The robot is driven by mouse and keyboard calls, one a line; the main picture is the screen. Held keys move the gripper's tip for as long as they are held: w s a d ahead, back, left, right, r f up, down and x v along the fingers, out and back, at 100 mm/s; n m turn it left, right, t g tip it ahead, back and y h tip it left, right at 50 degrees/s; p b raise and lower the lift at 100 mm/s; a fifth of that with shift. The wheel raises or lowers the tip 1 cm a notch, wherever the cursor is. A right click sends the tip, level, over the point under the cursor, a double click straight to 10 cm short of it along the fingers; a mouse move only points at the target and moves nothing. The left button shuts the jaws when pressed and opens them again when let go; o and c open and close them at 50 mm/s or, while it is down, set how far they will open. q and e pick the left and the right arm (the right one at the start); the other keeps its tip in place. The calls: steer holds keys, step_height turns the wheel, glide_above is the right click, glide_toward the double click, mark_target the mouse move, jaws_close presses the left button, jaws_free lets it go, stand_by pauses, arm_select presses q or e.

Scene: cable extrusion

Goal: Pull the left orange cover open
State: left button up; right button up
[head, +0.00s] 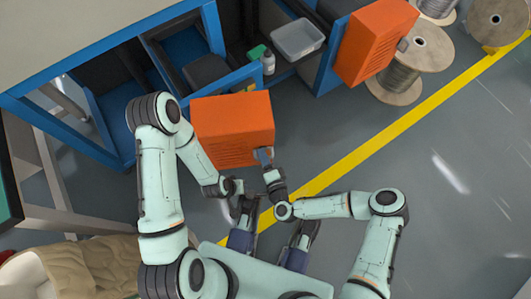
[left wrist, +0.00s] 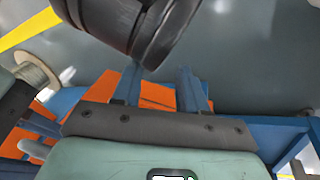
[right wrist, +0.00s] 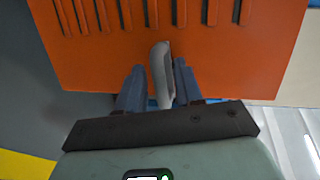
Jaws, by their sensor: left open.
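The left orange cover (head: 232,125) juts out from the blue machine frame towards me in the head view. Its slotted face fills much of the right wrist view (right wrist: 230,60). In the head view my right gripper (head: 264,157) is at the cover's lower right corner. My left gripper (head: 240,203) is below the cover, near my base. Its spread, empty fingers (left wrist: 160,85) show in the left wrist view.
A second orange cover (head: 375,45) stands to the right. The frame holds a grey tray (head: 298,40) and a bottle (head: 268,64). Cable spools (head: 412,70) are at upper right. Open grey floor with a yellow line (head: 370,145) lies right of the left cover.

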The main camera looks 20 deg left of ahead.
steer(key=shift+w+d, duration=0.1)
arm_select(q)
steer(key=shift+g, duration=0.4)
steer(key=r+p, duration=0.1)
steer(key=s+d+r+p, duration=0.1)
steer(key=s+d+r, duration=0.1)
steer(key=shift+s+r+p, duration=0.1)
steer(key=shift+r+p, duration=0.15)
steer(key=shift+p, duration=0.15)
arm_select(e)
steer(key=v, duration=1.3)
steer(key=shift+s, duration=0.2)
